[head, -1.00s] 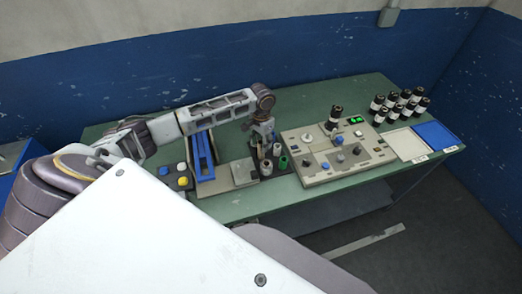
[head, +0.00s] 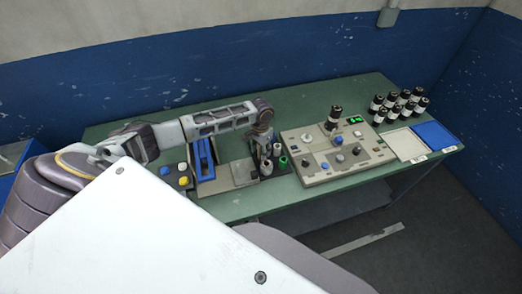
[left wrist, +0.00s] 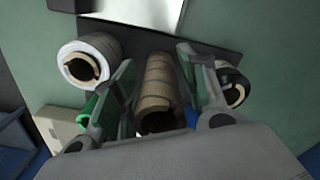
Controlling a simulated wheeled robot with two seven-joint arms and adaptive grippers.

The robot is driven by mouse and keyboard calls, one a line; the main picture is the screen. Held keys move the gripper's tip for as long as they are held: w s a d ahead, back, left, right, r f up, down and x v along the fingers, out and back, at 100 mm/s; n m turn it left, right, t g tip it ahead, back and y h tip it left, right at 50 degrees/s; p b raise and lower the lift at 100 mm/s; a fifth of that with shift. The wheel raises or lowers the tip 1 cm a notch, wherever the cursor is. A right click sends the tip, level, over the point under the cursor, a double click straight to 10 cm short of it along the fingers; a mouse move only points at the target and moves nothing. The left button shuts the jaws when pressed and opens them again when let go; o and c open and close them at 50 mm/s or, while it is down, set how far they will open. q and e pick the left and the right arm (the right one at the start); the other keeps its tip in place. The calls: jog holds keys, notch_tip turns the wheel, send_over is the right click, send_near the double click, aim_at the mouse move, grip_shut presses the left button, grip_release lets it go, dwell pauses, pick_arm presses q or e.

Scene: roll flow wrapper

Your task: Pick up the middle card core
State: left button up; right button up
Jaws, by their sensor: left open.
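The middle card core (left wrist: 160,88) is a brown ribbed tube with an open end in the left wrist view. My left gripper (left wrist: 156,62) is open, with one finger on each side of this core; I cannot tell whether they touch it. A white-wrapped core (left wrist: 84,52) stands to the left and a dark-and-white core (left wrist: 234,82) to the right. All are at a dark holder (left wrist: 125,38). In the head view my left gripper (head: 265,150) is down at the holder and partly hides the cores. My right gripper is not in view.
A beige control panel (head: 312,178) with knobs lies to the right, a blue-railed unit (head: 205,160) to the left. Several black-and-white rolls (head: 405,105) stand at the table's far right, behind white (head: 405,143) and blue (head: 436,135) trays.

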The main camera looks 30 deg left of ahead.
pick_arm(q)
jog(key=c, duration=0.6)
jog(key=shift+c, duration=0.3)
jog(key=shift+r, duration=0.1)
notch_tip(320, 180, up, 9)
jog(key=shift+f+b, duration=0.2)
jog(key=shift+b, duration=0.25)
jog(key=shift+r, duration=0.6)
